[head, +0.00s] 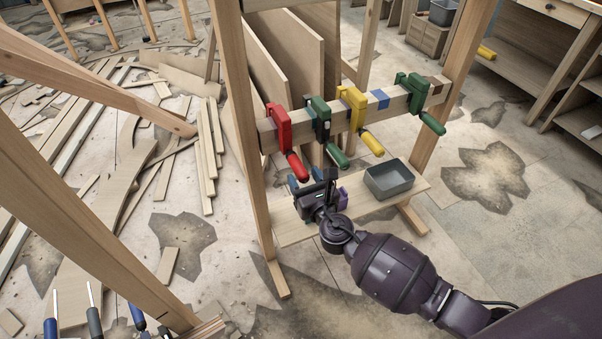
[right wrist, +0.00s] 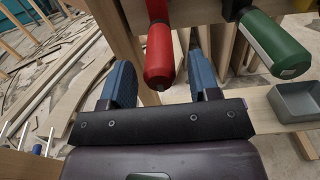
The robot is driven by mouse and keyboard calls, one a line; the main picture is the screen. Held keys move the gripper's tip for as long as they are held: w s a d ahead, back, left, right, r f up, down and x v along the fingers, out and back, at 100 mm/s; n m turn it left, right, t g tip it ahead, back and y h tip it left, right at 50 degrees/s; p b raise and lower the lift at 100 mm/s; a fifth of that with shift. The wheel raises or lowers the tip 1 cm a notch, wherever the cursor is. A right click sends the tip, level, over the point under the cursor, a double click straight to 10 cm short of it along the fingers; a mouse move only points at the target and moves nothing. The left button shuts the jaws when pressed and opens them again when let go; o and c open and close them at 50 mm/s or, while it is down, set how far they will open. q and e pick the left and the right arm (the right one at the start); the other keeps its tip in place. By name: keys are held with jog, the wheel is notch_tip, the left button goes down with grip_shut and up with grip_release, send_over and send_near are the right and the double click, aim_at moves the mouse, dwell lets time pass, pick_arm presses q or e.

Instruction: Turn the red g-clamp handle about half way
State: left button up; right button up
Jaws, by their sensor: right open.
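The red g-clamp (head: 279,127) hangs on the left part of a horizontal wooden beam. Its red handle (head: 297,166) points down and slightly right. The handle also shows large in the right wrist view (right wrist: 159,55). My right gripper (head: 305,183) is just below the handle's lower end. In the right wrist view its two blue fingers (right wrist: 163,80) are spread, with the handle's end between or just beyond them; I cannot tell which. Nothing is held. My left gripper is not in view.
Green (head: 319,118), yellow (head: 353,106) and another green clamp (head: 413,94) sit further right on the beam (head: 385,108). A grey tray (head: 389,181) stands on the shelf (head: 412,188) below. A wooden post (head: 240,120) rises left of the red clamp. Loose planks litter the left floor.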

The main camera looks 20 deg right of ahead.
jog(key=shift+w, duration=0.9)
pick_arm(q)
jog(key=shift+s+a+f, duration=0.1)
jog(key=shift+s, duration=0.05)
pick_arm(e)
jog(key=c, duration=0.9)
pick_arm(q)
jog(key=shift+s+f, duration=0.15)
pick_arm(e)
jog(key=shift+c, duration=0.2)
